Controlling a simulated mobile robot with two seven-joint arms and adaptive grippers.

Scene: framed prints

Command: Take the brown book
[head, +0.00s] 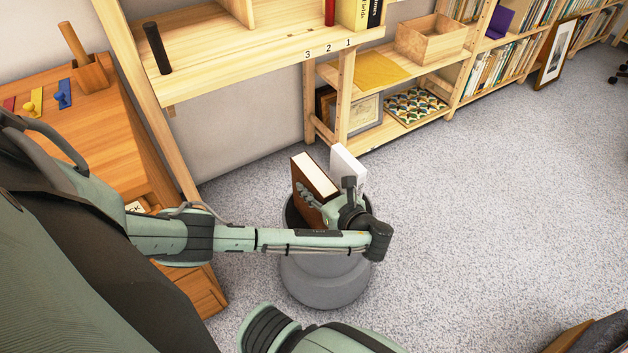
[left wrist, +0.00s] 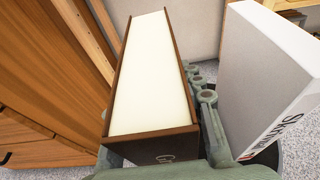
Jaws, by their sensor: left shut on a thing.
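The brown book (head: 315,177) stands upright with its pale page block facing up, in the upper part of a grey round bin (head: 325,281). It fills the middle of the left wrist view (left wrist: 152,75), with its dark brown covers on both sides of the pages. My left gripper (head: 316,201) is shut on the brown book, with finger parts along its side. Part of the far finger is hidden behind the book. A white book (head: 347,167) stands just right of it, apart from the brown book. My right gripper is not in view.
A wooden desk (head: 92,122) is close on the left.

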